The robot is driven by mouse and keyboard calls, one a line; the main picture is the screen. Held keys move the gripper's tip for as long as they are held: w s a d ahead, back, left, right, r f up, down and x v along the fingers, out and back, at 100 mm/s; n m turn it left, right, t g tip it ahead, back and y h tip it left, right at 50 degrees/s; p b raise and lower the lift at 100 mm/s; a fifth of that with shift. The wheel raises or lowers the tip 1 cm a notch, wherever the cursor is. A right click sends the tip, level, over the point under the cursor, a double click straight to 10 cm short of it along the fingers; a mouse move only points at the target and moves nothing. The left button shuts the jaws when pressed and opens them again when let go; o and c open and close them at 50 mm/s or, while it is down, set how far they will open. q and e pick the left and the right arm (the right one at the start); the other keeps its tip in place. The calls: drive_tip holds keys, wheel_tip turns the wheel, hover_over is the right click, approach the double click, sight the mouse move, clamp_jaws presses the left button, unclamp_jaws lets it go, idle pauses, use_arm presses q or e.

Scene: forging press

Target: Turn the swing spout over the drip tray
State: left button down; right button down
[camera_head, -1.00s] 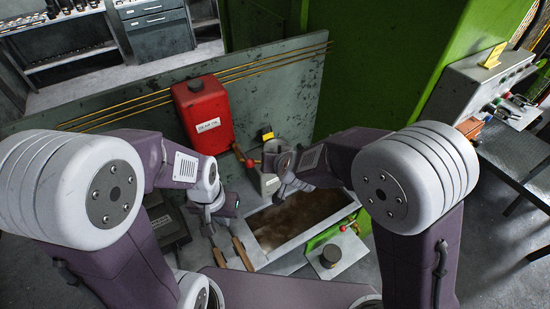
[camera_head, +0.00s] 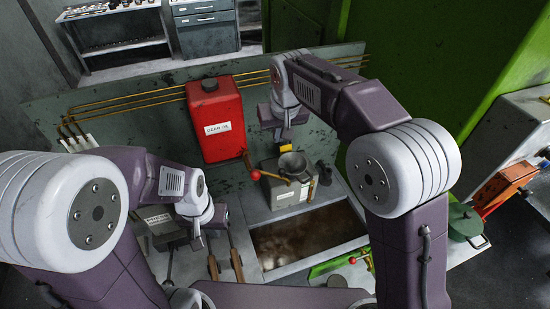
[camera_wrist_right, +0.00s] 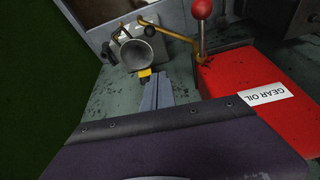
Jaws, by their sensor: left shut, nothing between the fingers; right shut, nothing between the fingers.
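A brass pipe that looks like the swing spout (camera_head: 273,176) runs from the red can's valve to the front of a grey funnel (camera_head: 292,163); it also shows in the right wrist view (camera_wrist_right: 168,31). A red-knobbed lever (camera_head: 255,175) stands at its can end. The likely drip tray (camera_head: 262,268), a grey-rimmed basin of brown liquid, lies in front of the funnel block. My right gripper (camera_head: 284,121) is shut and empty, behind the funnel; its fingers show in the wrist view (camera_wrist_right: 156,92). My left gripper (camera_head: 198,242) is shut, left of the basin, apart from the spout.
A red gear oil can (camera_head: 215,125) stands against the grey back panel (camera_head: 150,120). Two wooden-handled tools (camera_head: 237,264) lie left of the basin. A green lidded pot (camera_head: 465,222) is at right.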

drive_tip(key=p, duration=0.4)
hover_over(268, 174)
drive_tip(key=d, duration=0.4)
wheel_tip(268, 174, down, 10)
drive_tip(key=shift+w+a+f, duration=0.15)
drive_tip(key=shift+w+f, duration=0.05)
drive_tip(key=shift+w, duration=0.05)
